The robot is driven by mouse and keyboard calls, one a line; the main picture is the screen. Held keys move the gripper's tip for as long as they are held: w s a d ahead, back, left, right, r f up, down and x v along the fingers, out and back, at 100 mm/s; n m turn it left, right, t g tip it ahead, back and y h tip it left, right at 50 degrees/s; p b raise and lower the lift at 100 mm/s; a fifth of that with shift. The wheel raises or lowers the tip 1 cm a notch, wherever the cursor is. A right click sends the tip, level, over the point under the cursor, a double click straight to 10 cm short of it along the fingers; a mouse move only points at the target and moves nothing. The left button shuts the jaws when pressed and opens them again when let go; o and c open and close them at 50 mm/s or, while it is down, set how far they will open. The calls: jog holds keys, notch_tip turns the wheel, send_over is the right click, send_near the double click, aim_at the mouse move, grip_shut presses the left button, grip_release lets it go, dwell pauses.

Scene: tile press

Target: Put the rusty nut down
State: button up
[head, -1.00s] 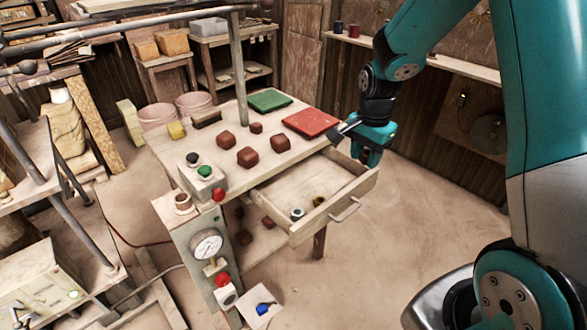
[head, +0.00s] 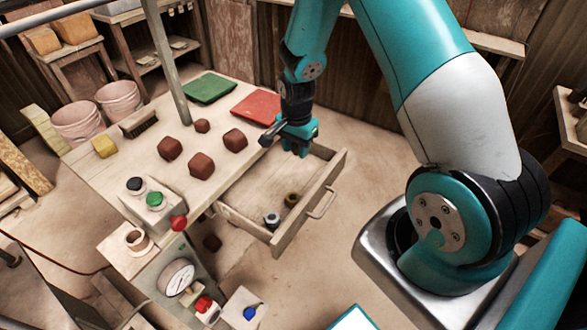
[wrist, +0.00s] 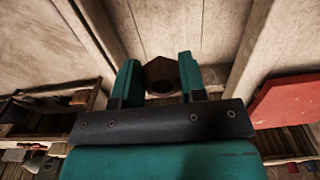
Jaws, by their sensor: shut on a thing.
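The rusty nut (wrist: 161,66) is a dark brown hexagonal ring between the two teal fingers in the wrist view. My gripper (wrist: 158,72) is shut on it. In the head view my gripper (head: 300,148) is over the far end of the open drawer (head: 333,170), close to the table edge. The nut is not clearly visible there. A grey nut (head: 272,219) and a brass-coloured nut (head: 291,199) lie in the drawer near its front.
The worktable (head: 165,195) holds a red tile (head: 257,105), a green tile (head: 208,89), several brown blocks (head: 201,165), a brush (head: 139,123) and a yellow block (head: 104,147). A button box (head: 150,208) and a gauge (head: 177,278) stand at the near side. The drawer's middle is bare.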

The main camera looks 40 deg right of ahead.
aim_at(297, 177)
notch_tip(297, 177, down, 9)
jog(key=shift+d+f+p, duration=0.1)
jog(key=shift+f+p, duration=0.1)
jog(key=shift+p, duration=0.3)
jog(key=shift+f, duration=0.2)
jog(key=o, duration=1)
jog(key=shift+r, duration=0.1)
